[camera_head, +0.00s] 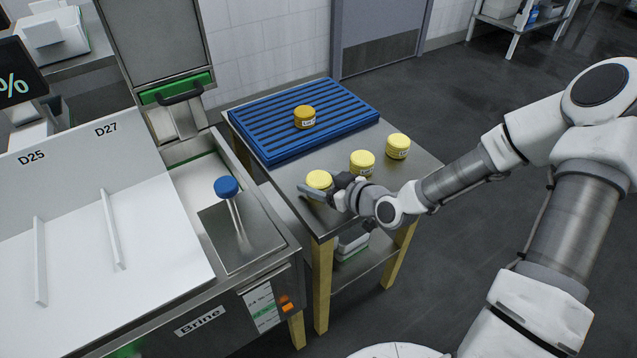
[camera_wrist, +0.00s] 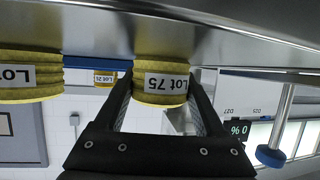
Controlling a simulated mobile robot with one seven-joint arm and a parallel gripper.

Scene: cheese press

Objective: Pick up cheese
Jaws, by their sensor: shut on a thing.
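A round yellow cheese (camera_head: 319,179) is at the front left corner of the steel table, and its label reads Lot 75 in the wrist view (camera_wrist: 166,84), which is upside down. My gripper (camera_head: 327,189) is shut on this cheese, with one dark finger on each side of it. The cheese looks upright, at or very near the table top; its base is not clear enough to tell. Two more yellow cheeses (camera_head: 362,162) (camera_head: 397,146) stand in a row to the right. A darker yellow cheese (camera_head: 304,117) sits on the blue ribbed rack.
The blue rack (camera_head: 350,103) covers the back of the steel table (camera_head: 420,165). Left of the table is the brine tank (camera_head: 205,325) with a blue-capped rod (camera_head: 227,188) standing up. The neighbouring cheese (camera_wrist: 30,78) is close beside my gripper.

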